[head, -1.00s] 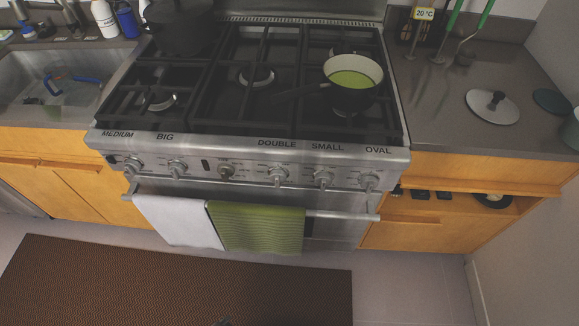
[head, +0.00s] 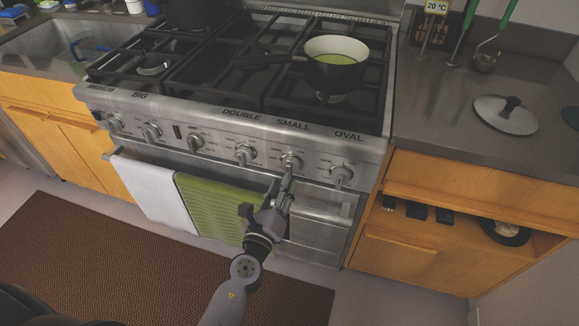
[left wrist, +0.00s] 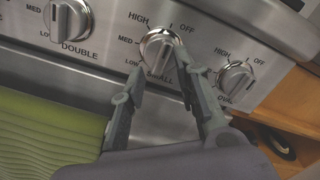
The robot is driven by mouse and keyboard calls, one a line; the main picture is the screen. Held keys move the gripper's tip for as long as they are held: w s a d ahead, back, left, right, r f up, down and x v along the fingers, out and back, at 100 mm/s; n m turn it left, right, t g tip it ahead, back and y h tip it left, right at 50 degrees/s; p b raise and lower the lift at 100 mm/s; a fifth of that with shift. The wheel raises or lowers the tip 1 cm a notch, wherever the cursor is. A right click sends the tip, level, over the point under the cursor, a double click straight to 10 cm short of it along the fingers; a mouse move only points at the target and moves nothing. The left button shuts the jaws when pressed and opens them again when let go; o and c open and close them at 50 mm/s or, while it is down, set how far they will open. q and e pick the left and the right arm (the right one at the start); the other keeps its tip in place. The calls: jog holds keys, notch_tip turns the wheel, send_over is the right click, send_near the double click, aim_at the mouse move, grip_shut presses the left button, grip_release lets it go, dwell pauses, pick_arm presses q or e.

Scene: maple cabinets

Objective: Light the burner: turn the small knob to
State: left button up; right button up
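The knob labelled SMALL (head: 291,162) is on the silver stove front, between the DOUBLE knob (head: 245,154) and the OVAL knob (head: 341,176). It also shows in the left wrist view (left wrist: 160,49), with HIGH, MED, LOW and OFF marked around it. Its exact setting is hard to read. My left gripper (head: 282,186) is just below and in front of this knob. In the left wrist view the gripper's (left wrist: 160,72) two fingers are spread, one at the knob's lower left, one at its lower right. I cannot tell whether either touches it. My right gripper is not in view.
A dark pot with green contents (head: 336,60) stands on the right side of the hob. White (head: 152,196) and green (head: 208,205) towels hang on the oven handle, left of my gripper. A lid (head: 505,114) lies on the right counter.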

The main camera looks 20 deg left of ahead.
aim_at(288, 170)
pick_arm(q)
jog(key=shift+w+d+r+m+p, duration=0.1)
jog(key=shift+w+r+m+p, duration=0.1)
jog(key=shift+w+m, duration=0.8)
jog(key=shift+w+a+r+m+p, duration=0.1)
jog(key=shift+w+m+p, duration=0.15)
jog(key=shift+w+m, duration=0.75)
jog(key=shift+w+d+r+m+p, duration=0.15)
jog(key=shift+w+m, duration=0.4)
jog(key=shift+m, duration=0.85)
jog(key=shift+w+f, duration=0.1)
jog(key=shift+w, duration=0.3)
jog(key=o, duration=0.4)
jog(key=shift+w+d, duration=0.1)
jog(key=shift+f, duration=0.1)
jog(key=shift+c, duration=1.4)
jog(key=c, duration=0.4)
